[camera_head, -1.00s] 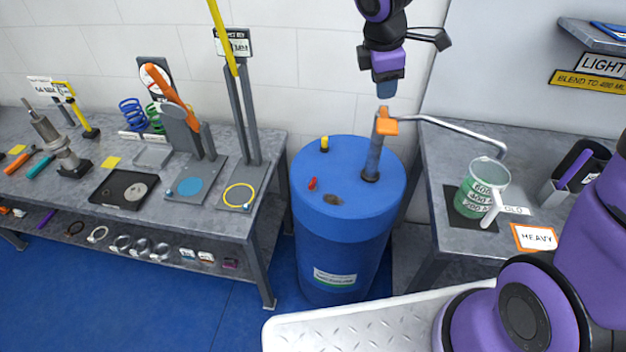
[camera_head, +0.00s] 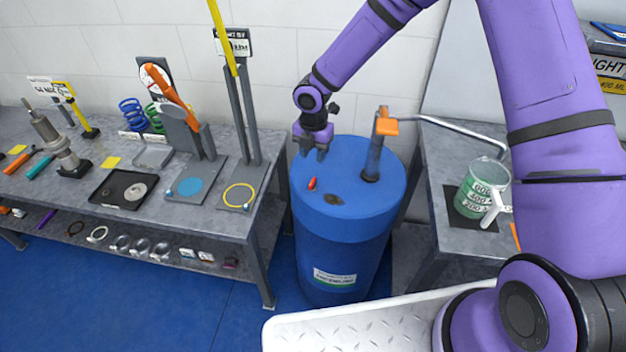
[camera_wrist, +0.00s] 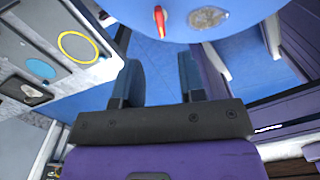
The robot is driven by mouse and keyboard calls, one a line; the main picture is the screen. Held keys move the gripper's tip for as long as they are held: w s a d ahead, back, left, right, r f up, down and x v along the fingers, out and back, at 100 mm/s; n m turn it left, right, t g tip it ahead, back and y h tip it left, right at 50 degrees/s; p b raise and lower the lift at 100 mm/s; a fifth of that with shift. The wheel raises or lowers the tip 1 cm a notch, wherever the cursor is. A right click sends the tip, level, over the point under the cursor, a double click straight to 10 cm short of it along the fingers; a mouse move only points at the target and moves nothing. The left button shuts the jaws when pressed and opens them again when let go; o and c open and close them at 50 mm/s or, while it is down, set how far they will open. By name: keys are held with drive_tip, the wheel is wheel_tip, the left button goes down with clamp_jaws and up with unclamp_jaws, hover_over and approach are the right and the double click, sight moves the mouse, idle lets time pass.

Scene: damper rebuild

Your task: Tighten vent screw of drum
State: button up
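The blue drum (camera_head: 345,220) stands upright between two benches. A small red piece (camera_head: 312,184) and a dark round cap (camera_head: 333,199) sit on its lid; both also show at the top of the wrist view, the red piece (camera_wrist: 160,20) left of the cap (camera_wrist: 208,17). A yellow knob seen earlier at the lid's back left is now hidden behind my gripper. I cannot tell which of the red piece and the yellow knob is the vent screw. My gripper (camera_head: 311,152) points down at the lid's back left edge. Its fingers (camera_wrist: 160,65) are apart, with nothing visible between them.
A pump (camera_head: 374,150) with an orange top rises from the lid, right of my gripper, its pipe reaching to a green measuring jug (camera_head: 480,186) on the right bench. The left bench (camera_head: 222,215) holds stands, a black tray (camera_head: 124,188) and tools.

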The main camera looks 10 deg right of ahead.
sight(313, 181)
wheel_tip(313, 181, down, 11)
idle(0.5)
clamp_jaws()
